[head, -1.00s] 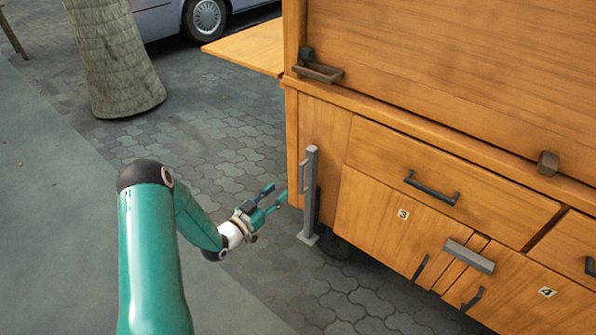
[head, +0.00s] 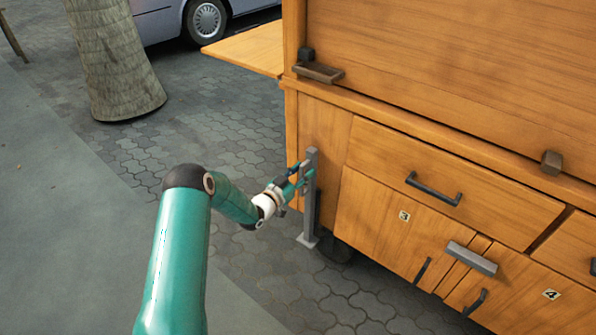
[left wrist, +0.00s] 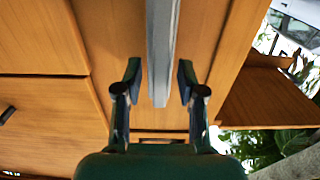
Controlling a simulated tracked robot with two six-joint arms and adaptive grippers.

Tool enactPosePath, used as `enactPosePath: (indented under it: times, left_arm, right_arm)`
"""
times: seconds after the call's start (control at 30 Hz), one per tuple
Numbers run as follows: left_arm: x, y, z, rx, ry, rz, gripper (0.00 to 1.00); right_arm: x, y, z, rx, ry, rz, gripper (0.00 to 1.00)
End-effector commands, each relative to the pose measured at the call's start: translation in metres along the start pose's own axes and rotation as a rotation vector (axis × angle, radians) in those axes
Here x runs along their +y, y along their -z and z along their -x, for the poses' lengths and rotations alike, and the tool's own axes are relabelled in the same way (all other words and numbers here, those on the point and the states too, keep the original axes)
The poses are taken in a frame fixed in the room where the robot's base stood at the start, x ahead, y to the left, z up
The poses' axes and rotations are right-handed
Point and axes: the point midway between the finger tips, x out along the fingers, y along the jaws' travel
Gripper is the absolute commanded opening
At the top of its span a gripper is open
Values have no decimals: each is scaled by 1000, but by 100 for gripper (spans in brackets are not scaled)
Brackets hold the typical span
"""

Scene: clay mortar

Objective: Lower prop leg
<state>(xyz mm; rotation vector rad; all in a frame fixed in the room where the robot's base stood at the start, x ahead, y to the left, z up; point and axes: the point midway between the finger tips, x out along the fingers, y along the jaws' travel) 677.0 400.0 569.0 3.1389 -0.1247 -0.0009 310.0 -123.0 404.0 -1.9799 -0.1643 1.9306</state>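The prop leg (head: 311,212) is a grey upright metal post with a small foot plate, at the near left corner of the wooden cart. Its foot appears at or close to the paving; I cannot tell if it touches. My left gripper (head: 303,178) is at the upper part of the leg, where its side handle is, and largely covers that handle. In the left wrist view a grey bar (left wrist: 162,50) of the leg runs down between the two fingers of my left gripper (left wrist: 160,82). The fingers are open, with a gap on each side. My right gripper is out of view.
The wooden cart (head: 420,80) fills the right, with drawers, handles and latches on its front. A side shelf (head: 245,50) sticks out at its left. A tree trunk (head: 118,65) and a parked car (head: 175,18) stand behind. The paving to the left is clear.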

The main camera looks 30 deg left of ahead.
Motion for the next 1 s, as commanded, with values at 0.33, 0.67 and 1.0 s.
enactPosePath:
  times: [0.33,0.67,1.0]
  left_arm:
    - [0,0,1,0,1,0,0]
    - [-1,-1,1,0,1,0,0]
    - [-1,-49,2,-2,1,0,0]
  right_arm:
    - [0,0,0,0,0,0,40]
    - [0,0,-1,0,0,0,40]
    - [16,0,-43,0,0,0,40]
